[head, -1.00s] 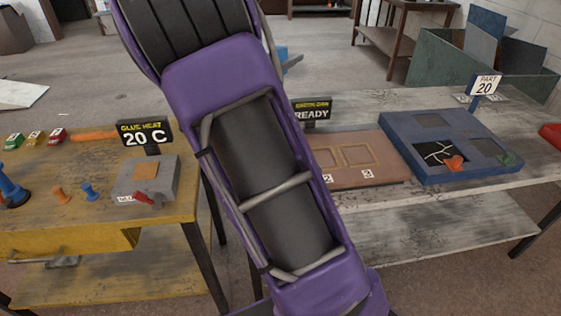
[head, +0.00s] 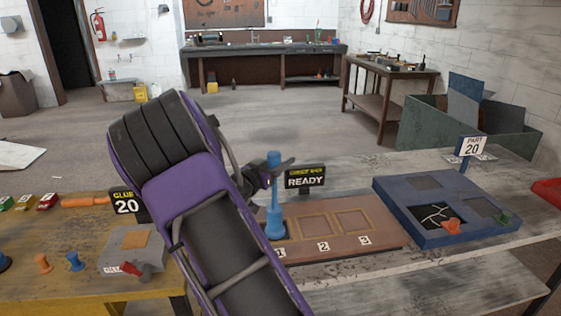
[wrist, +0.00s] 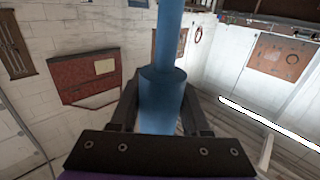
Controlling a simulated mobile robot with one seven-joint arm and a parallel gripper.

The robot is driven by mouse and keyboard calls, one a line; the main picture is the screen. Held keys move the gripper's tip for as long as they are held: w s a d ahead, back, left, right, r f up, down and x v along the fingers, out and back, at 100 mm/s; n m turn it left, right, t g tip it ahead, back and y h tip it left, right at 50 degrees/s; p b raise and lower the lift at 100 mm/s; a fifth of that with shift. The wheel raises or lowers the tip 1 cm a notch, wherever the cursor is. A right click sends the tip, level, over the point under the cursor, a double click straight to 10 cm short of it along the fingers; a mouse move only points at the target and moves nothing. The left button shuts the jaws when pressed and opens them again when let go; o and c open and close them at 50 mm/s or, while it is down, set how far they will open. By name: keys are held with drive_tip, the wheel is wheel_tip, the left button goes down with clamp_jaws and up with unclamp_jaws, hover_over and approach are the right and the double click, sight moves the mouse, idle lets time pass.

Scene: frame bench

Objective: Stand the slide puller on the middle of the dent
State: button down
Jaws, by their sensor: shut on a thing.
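My gripper (head: 270,178) is shut on the blue slide puller (head: 274,205), a slim rod with a wider lower part. The puller looks roughly upright in the head view, in front of the left end of a brown board (head: 378,245). I cannot tell whether its foot touches the board. In the wrist view the puller (wrist: 165,85) stands between the two dark fingers of my gripper (wrist: 160,112). I cannot make out the dent; my arm covers part of the bench.
A "READY" sign (head: 305,178) stands close behind the puller. A blue frame (head: 400,215) with a cracked dark panel lies on the right. A grey glue heater (head: 118,250) and orange (head: 42,263) and blue tabs (head: 75,261) are on the yellow table.

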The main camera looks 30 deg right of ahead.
drive_tip(key=c, duration=0.8)
unclamp_jaws()
drive_tip(key=shift+f, duration=0.15)
drive_tip(key=o, duration=0.4)
drive_tip(key=shift+r, duration=0.3)
drive_tip(key=v, duration=1.2)
